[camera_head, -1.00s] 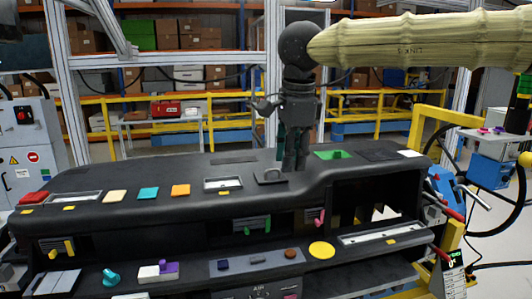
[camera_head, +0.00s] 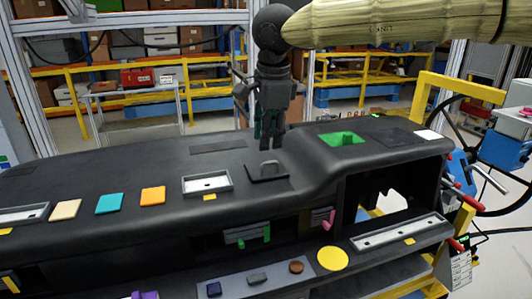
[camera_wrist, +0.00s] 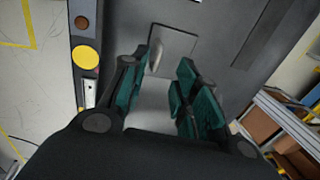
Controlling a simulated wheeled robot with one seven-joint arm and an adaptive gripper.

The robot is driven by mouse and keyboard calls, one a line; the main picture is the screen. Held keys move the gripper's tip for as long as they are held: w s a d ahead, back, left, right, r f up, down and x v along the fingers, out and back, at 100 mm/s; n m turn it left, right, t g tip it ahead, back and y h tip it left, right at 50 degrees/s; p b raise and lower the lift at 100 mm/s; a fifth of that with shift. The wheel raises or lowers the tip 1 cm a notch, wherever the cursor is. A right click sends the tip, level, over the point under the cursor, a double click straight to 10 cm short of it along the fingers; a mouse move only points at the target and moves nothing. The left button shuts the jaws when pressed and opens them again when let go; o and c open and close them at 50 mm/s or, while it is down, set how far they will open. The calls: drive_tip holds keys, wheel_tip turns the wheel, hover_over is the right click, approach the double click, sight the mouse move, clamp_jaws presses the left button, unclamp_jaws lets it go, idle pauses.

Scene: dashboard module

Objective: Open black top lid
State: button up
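The black top lid (camera_head: 259,175) is a flat dark panel on top of the dashboard, with a small grey upright handle (camera_head: 268,168). It looks closed, lying flush with the surface. My gripper (camera_head: 271,148) points down at the lid, its tips just behind the handle in the head view. In the wrist view the lid (camera_wrist: 183,42) lies beyond the fingers, and its handle (camera_wrist: 155,62) shows near the left fingertip. My gripper (camera_wrist: 163,75) is open, with green pads apart and nothing held. Whether a finger touches the handle I cannot tell.
The black dashboard (camera_head: 110,180) carries a white-framed tray (camera_head: 207,182), an orange square (camera_head: 153,195), a teal square (camera_head: 109,203) and a green part (camera_head: 343,138). A yellow disc (camera_head: 332,259) sits on the lower front ledge. A yellow frame (camera_head: 465,88) stands at the right.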

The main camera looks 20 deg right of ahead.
sight(266, 164)
drive_tip(key=f, duration=0.3)
drive_tip(key=w+f, duration=0.1)
drive_tip(key=f, duration=0.2)
drive_tip(key=shift+w+f+p, duration=0.1)
drive_tip(key=shift+f+p, duration=0.05)
drive_tip(key=shift+p, duration=0.15)
clamp_jaws()
